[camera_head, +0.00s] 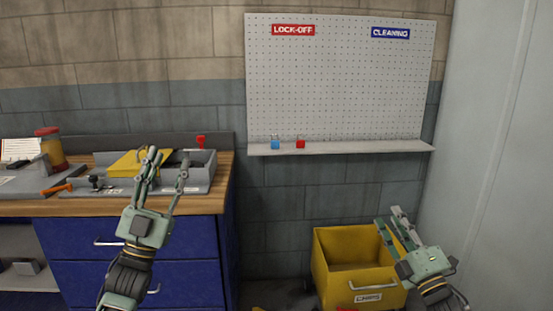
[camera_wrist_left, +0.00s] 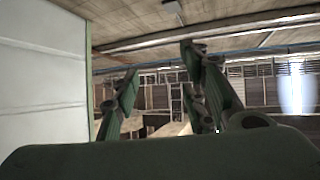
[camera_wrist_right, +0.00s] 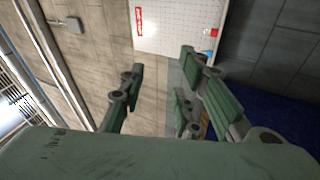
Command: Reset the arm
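My left gripper (camera_head: 166,174) is raised in front of the bench, fingers up and spread apart. It is open, and the left wrist view shows nothing between its fingers (camera_wrist_left: 160,95); that view looks out across the room and ceiling. My right gripper (camera_head: 393,232) is at the lower right, in front of the yellow chips cart, fingers pointing up and to the left. In the right wrist view its fingers (camera_wrist_right: 160,90) are spread with nothing between them, and the pegboard and wall show beyond.
A wooden bench (camera_head: 190,205) with blue drawers stands at left, holding a grey tray (camera_head: 203,172), a jar (camera_head: 52,150) and an orange-handled tool (camera_head: 56,189). The pegboard (camera_head: 345,85) has a shelf with blue (camera_head: 275,144) and red (camera_head: 300,144) padlocks. The yellow chips cart (camera_head: 335,290) stands below.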

